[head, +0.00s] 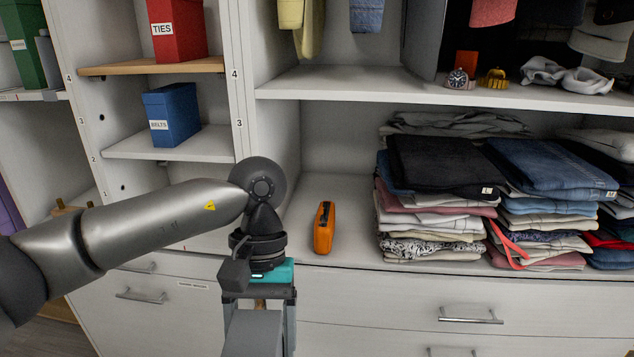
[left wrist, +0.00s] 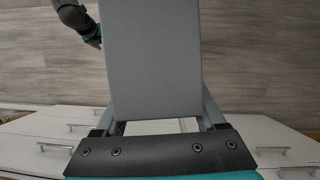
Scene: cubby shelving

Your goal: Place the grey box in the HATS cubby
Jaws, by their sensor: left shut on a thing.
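My left gripper (head: 260,318) points down in front of the shelving, low in the head view. It is shut on the grey box (head: 252,335), whose lower part is cut off by the picture's bottom edge. In the left wrist view the grey box (left wrist: 153,60) is a plain flat-faced block between the two fingers. The box is held clear of the shelves, in front of the drawers. No HATS label can be read in either view. Part of my other arm, with a teal piece (left wrist: 94,42), shows small at the top left of the left wrist view.
A red TIES box (head: 177,30) and a blue BELTS box (head: 171,115) stand on small left shelves. An orange object (head: 324,228) stands on the wide lower shelf, beside folded clothes (head: 440,190). Drawer handles (head: 470,316) stick out below. Bare shelf shows around the orange object.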

